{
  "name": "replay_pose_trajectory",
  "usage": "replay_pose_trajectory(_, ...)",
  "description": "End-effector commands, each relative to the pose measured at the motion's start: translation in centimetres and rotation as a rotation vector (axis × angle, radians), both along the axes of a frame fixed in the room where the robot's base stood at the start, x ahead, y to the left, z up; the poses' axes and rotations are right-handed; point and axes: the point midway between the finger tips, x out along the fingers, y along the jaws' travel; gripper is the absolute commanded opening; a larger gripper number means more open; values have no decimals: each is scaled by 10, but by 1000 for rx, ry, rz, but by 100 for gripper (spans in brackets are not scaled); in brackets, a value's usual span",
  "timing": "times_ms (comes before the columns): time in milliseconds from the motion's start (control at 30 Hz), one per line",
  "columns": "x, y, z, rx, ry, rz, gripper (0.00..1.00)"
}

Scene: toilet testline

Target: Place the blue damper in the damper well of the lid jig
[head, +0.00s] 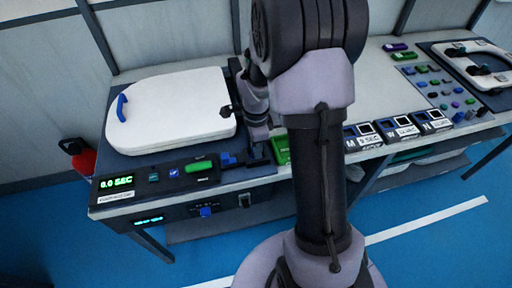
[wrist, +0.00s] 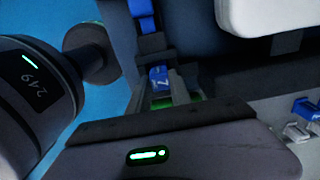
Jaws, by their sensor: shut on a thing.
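My gripper (wrist: 160,92) is shut on a small blue damper (wrist: 158,75) marked with a white 7, low in the wrist view's middle. A green patch shows just below it. In the head view my gripper (head: 258,155) is beside the right edge of the lid jig (head: 128,166), a dark base with a white toilet lid (head: 170,110) on it. The damper cannot be made out there. The lid also shows at the top right of the wrist view (wrist: 260,15). I cannot pick out the damper well in either view.
A control panel (head: 150,182) with a green 0.0 SEC display runs along the jig's front. A green tray (head: 281,150) lies right of my gripper. Labelled boxes (head: 398,130), small coloured parts and a second jig (head: 485,70) stand at the right. A red extinguisher (head: 82,160) stands left.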

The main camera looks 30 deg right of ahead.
Motion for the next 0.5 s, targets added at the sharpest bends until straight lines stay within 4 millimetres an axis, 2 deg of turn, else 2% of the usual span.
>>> replay_pose_trajectory(33, 0, 0, -3, 0, 0, 0, 0)
replay_pose_trajectory(67, 0, 0, -2, 0, 0, 0, 30)
replay_pose_trajectory(133, 0, 0, -2, 0, 0, 0, 44)
replay_pose_trajectory(400, 0, 0, -1, 0, 0, 0, 46)
replay_pose_trajectory(500, 0, 0, 6, 0, -1, 0, 46)
